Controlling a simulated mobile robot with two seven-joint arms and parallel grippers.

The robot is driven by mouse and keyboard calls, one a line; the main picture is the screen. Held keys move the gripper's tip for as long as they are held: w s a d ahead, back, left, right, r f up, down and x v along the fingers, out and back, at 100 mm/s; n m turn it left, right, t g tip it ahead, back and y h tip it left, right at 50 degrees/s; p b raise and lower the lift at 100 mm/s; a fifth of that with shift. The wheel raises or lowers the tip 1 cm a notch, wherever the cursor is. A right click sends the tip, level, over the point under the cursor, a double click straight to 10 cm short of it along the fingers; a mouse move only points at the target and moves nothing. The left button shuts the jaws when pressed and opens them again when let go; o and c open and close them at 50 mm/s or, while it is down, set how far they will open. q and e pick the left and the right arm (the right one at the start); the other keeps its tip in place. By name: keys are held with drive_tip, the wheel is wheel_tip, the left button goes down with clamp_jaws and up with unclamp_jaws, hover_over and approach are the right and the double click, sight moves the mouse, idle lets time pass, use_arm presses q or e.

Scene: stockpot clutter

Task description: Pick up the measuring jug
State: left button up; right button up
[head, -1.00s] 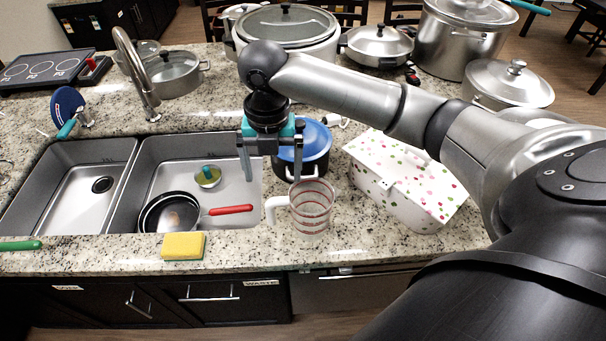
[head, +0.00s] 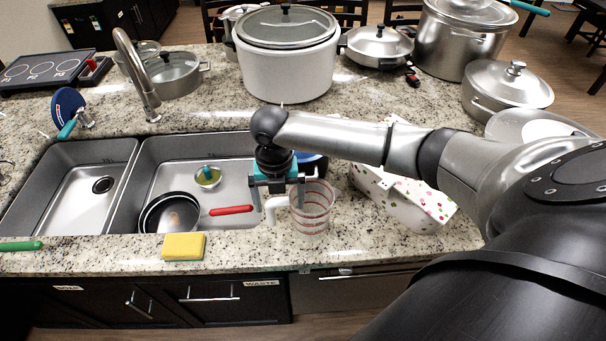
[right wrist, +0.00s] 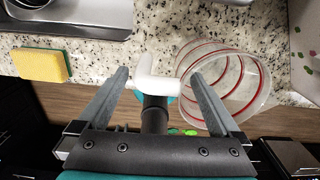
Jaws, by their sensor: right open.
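The measuring jug (head: 316,212) is clear with red markings and a white handle. It stands upright on the counter near its front edge, right of the sink; it also shows in the right wrist view (right wrist: 232,90). My right gripper (head: 279,207) is open and low over the jug's handle side. In the right wrist view the white handle (right wrist: 157,75) lies between the open fingers (right wrist: 160,76), with no clear contact. The right finger overlaps the jug's side in that view. My left gripper is not in view.
A blue-lidded pot (head: 315,165) stands just behind the jug, partly hidden by my arm. The sink (head: 150,215) with pans and a yellow sponge (head: 184,246) are left.

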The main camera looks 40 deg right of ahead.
wheel_tip(320, 180, down, 3)
drive_tip(key=shift+a+f, duration=0.1)
drive_tip(key=shift+c, duration=0.2)
drive_tip(key=c, duration=1.3)
